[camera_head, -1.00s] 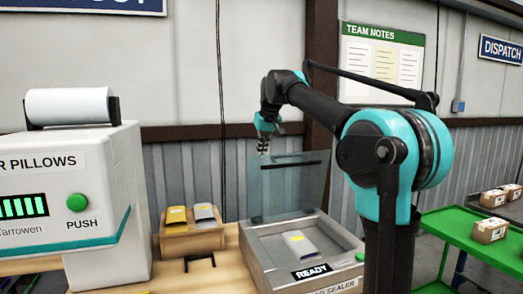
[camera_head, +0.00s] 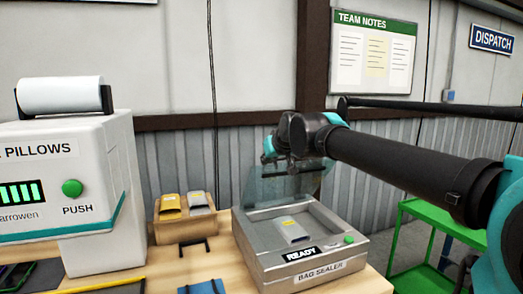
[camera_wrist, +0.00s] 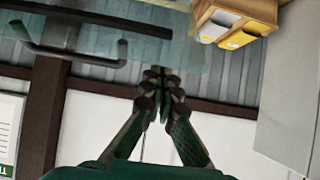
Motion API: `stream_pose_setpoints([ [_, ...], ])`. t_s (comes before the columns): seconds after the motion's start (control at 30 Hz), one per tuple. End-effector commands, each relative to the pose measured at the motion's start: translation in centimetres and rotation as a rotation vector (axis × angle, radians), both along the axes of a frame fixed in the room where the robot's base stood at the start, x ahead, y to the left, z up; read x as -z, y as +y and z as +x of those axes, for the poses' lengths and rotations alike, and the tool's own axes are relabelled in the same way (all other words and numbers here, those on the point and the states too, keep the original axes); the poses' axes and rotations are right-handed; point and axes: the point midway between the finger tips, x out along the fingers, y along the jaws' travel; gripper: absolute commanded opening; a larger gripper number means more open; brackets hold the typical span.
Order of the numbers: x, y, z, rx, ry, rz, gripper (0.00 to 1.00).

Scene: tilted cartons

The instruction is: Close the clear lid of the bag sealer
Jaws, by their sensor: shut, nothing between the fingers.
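The bag sealer (camera_head: 330,262) stands on the wooden table, with a READY sign and a green button on its front. Its clear bluish lid (camera_head: 262,190) stands raised at the back edge, open. A grey packet (camera_head: 291,233) with a yellow label lies in the sealer's tray. My gripper (camera_head: 268,160) is at the lid's upper edge, overlapping it in the head view; I cannot tell whether they touch. In the wrist view my gripper (camera_wrist: 162,72) has its fingertips together and empty, with the clear lid (camera_wrist: 190,45) seen beyond them.
A wooden holder (camera_head: 186,232) with yellow and grey packets stands left of the sealer. The white pillow machine (camera_head: 95,180) is farther left. A blue item (camera_head: 203,287) lies at the front. A green cart (camera_head: 410,240) stands at right.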

Motion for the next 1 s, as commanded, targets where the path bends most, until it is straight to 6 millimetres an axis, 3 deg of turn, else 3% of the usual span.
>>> stream_pose_setpoints([
  [0.47,7.7,-2.6,-7.6,0.004,-0.311,0.102,0.00],
  [0.6,10.8,-3.1,-9.5,0.001,-0.302,0.098,0.00],
  [1.0,17.6,-4.0,-12.2,0.001,-0.300,0.098,0.00],
])
